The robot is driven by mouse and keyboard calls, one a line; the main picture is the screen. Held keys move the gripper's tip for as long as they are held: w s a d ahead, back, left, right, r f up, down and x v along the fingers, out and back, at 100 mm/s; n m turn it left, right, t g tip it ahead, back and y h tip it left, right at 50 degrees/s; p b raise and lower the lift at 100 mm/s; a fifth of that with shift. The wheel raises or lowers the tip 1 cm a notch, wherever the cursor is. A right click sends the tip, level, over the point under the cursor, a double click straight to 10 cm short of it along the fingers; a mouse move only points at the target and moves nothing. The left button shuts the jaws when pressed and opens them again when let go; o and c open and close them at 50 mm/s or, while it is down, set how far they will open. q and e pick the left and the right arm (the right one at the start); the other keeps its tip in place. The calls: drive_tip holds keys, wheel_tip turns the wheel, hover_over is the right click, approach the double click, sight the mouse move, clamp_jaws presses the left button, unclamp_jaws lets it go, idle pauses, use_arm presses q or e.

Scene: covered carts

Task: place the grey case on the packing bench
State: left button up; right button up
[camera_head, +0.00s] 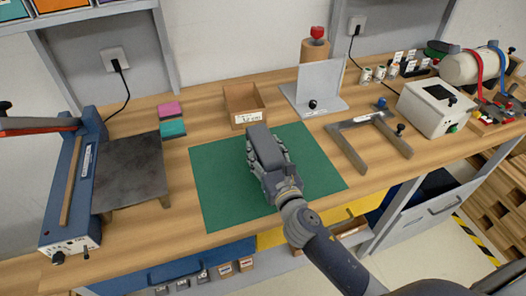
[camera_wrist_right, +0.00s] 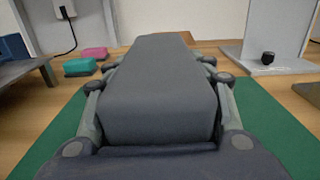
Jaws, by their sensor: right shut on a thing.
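The grey case (camera_head: 264,146) is a dark grey block with rounded edges. My right gripper (camera_head: 272,165) is shut on it, with a finger along each side. In the right wrist view the case (camera_wrist_right: 161,90) fills the middle, between the gripper's fingers (camera_wrist_right: 160,105). The case is over the green mat (camera_head: 215,180) on the wooden packing bench (camera_head: 220,105). I cannot tell whether its underside touches the mat. My left gripper is not in view.
A wooden bin (camera_head: 243,103) stands just behind the mat. A blue-framed machine (camera_head: 75,190) is at the left, with pink (camera_head: 169,109) and teal (camera_head: 172,129) blocks beside it. A grey bracket (camera_head: 345,148) lies right of the mat. The mat's left part is bare.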

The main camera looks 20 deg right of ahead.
drive_tip(key=shift+w+d, duration=0.15)
drive_tip(key=shift+w, duration=0.95)
drive_tip(key=shift+w+f, duration=0.1)
drive_tip(key=shift+f, duration=0.15)
use_arm(q)
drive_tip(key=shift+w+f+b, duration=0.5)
drive_tip(key=shift+b, duration=0.1)
use_arm(e)
drive_tip(key=shift+f, duration=1.55)
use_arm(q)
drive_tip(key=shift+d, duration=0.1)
use_arm(e)
drive_tip(key=o, duration=1)
drive_tip(key=shift+f, duration=0.25)
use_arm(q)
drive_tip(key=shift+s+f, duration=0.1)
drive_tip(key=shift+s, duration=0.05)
use_arm(e)
drive_tip(key=o, duration=0.4)
drive_tip(key=shift+o, duration=0.2)
